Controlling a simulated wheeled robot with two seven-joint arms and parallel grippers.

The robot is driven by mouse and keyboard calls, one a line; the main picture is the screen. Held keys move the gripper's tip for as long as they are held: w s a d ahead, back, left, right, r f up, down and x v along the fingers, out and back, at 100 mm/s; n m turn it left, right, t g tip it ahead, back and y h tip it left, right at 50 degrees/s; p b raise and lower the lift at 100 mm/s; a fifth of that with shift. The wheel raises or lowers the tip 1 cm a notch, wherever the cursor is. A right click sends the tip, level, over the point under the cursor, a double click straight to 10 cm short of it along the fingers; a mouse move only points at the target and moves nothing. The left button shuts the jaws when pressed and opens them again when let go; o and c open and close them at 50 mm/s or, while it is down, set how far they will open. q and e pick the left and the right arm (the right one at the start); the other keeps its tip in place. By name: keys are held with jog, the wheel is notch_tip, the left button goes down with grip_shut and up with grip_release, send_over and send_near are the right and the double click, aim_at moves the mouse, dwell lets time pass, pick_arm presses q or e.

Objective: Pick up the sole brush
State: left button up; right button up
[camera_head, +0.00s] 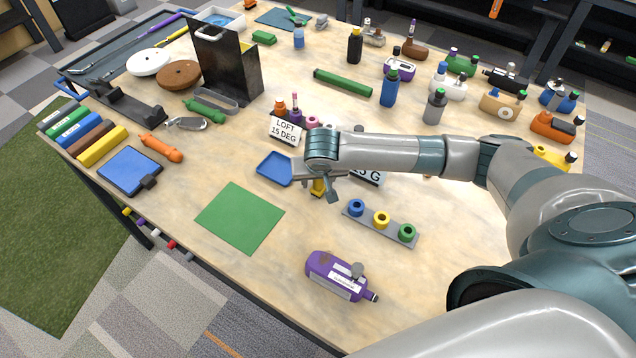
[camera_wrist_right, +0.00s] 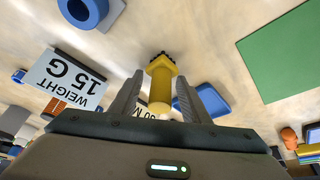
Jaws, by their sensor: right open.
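A yellow tool with a dark, bristle-like end, which looks like the sole brush (camera_wrist_right: 161,82), lies ahead of my right gripper (camera_wrist_right: 158,88) in the right wrist view. Its yellow handle shows between the two open fingers, with no clear contact on either. In the head view a part of the yellow brush (camera_head: 318,187) shows under my right gripper (camera_head: 325,183), which hides the rest. I cannot tell whether it stands or lies. My left gripper is not in view.
A blue tray (camera_head: 274,168) and a green mat (camera_head: 240,217) lie left of my right gripper. A grey rack with coloured rings (camera_head: 380,220) is close on its right. A purple bottle (camera_head: 335,276) lies nearer the front. Weight and loft signs (camera_head: 284,130) stand behind.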

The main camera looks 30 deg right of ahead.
dwell(0.3)
grip_shut()
jog(key=shift+r, duration=0.1)
jog(key=shift+r+b, duration=0.55)
jog(key=shift+r, duration=0.3)
jog(key=shift+s+d+r+b, duration=0.15)
jog(key=shift+r+b, duration=0.1)
jog(key=shift+r, duration=0.35)
jog(key=shift+s+d+r+b, duration=0.15)
jog(key=shift+r+b, duration=0.1)
jog(key=shift+r, duration=0.35)
jog(key=s+d+r+b, duration=0.3)
jog(key=s+d+r, duration=0.3)
jog(key=s+d, duration=0.1)
jog(key=shift+s+d+r, duration=0.3)
jog(key=shift+s+r, duration=0.1)
jog(key=shift+w+a, duration=0.1)
